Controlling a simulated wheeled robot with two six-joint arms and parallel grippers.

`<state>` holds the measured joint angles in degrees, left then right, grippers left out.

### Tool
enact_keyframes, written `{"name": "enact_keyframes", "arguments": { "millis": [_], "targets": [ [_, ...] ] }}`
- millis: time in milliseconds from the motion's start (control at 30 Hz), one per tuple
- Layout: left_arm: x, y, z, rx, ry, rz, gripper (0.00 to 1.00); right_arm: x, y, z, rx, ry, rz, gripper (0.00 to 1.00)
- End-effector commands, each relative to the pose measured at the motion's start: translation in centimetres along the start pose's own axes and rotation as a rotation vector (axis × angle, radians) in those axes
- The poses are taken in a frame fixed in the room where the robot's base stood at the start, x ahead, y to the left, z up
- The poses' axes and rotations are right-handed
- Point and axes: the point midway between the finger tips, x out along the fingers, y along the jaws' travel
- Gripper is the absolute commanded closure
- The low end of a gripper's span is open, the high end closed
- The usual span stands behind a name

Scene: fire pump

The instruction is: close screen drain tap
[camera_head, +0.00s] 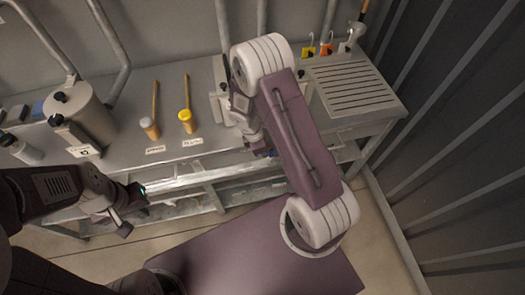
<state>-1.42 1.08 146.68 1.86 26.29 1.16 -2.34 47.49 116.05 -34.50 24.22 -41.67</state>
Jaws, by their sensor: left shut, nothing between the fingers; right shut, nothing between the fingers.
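My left gripper (122,226) is low at the left, in front of the bench's front edge, shut and empty. My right gripper (263,149) is at the bench's front edge, partly hidden by my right arm, and looks shut and empty. I cannot make out the screen drain tap for certain. A metal cylindrical vessel (88,118) with dark knobs stands on the bench at the left, apart from both grippers. The bench area behind my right arm is hidden.
A slotted drainboard (350,88) and coloured tags (308,51) are at right. Ribbed wall bounds the right.

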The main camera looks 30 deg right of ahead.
Motion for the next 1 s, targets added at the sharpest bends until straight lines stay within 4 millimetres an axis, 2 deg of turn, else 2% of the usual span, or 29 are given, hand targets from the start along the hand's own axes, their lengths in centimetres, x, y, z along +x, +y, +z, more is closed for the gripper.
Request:
{"name": "enact_keyframes", "arguments": {
  "millis": [133,400,800,1000],
  "targets": [
    [-0.7,0.0,-0.1,0.0,0.0,0.0,1.0,-0.3,0.0,1.1,0.002,-0.001,-0.001,1.0],
    [-0.5,0.0,-0.1,0.0,0.0,0.0,1.0,-0.1,0.0,1.0,0.001,-0.001,0.0,1.0],
    [-0.4,0.0,0.0,0.0,0.0,0.0,1.0,0.2,0.0,-0.5,0.0,-0.001,-0.001,1.0],
    [-0.4,0.0,0.0,0.0,0.0,0.0,1.0,0.1,0.0,-0.6,0.001,-0.001,0.0,1.0]
  ]
}}
